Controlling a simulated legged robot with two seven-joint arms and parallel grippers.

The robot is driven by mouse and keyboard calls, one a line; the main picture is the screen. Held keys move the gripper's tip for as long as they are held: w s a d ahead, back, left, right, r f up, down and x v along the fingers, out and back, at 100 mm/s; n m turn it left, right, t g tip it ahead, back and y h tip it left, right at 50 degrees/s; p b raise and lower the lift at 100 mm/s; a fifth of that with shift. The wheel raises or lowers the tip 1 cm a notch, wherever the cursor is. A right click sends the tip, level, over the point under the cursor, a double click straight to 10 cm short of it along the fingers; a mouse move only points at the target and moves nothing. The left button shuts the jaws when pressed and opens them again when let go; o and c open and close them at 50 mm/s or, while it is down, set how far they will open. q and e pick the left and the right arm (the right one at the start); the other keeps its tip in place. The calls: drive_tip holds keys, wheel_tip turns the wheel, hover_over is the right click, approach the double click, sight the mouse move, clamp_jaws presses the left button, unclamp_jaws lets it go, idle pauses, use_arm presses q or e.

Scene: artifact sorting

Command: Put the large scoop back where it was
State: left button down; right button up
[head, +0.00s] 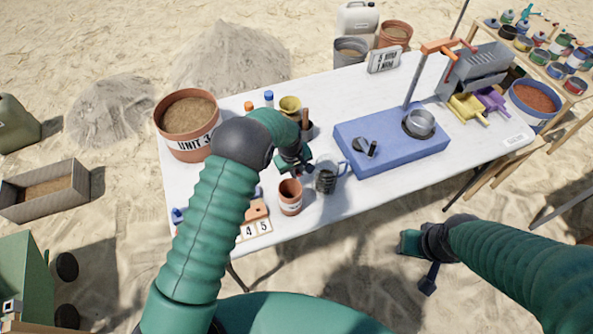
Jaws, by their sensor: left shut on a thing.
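My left gripper (300,165) is over the table, just left of a clear mug (326,182) with dark contents. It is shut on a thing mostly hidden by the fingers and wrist. An olive-yellow round cup (290,104), which may be the bowl of the large scoop, shows just behind my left wrist. Its lower part is hidden, so I cannot tell if it is in my grip. Brown handles (305,117) stand in a dark pot beside it. My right gripper (418,262) is open and empty, off the table's front edge.
A terracotta pot of soil marked UNIT 3 (188,122) stands at the table's left. A small terracotta pot (290,196) is near the front edge. A blue box (392,142) carries a metal cup (420,122).

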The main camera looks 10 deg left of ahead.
use_arm(q)
drive_tip(key=c, duration=1.5)
unclamp_jaws()
drive_tip(key=shift+o, duration=0.2)
wheel_tip(320, 180, up, 12)
drive_tip(key=s, duration=0.2)
drive_tip(key=s+a+r+m, duration=0.2)
drive_tip(key=s+a+m, duration=0.1)
drive_tip(key=s, duration=0.8)
drive_tip(key=s+a+r+m, duration=0.2)
drive_tip(key=s+m, duration=0.3)
drive_tip(key=s, duration=0.7)
drive_tip(key=shift+s+a+r+t+y, duration=0.2)
drive_tip(key=shift+a+t+y, duration=0.2)
drive_tip(key=shift+a, duration=0.4)
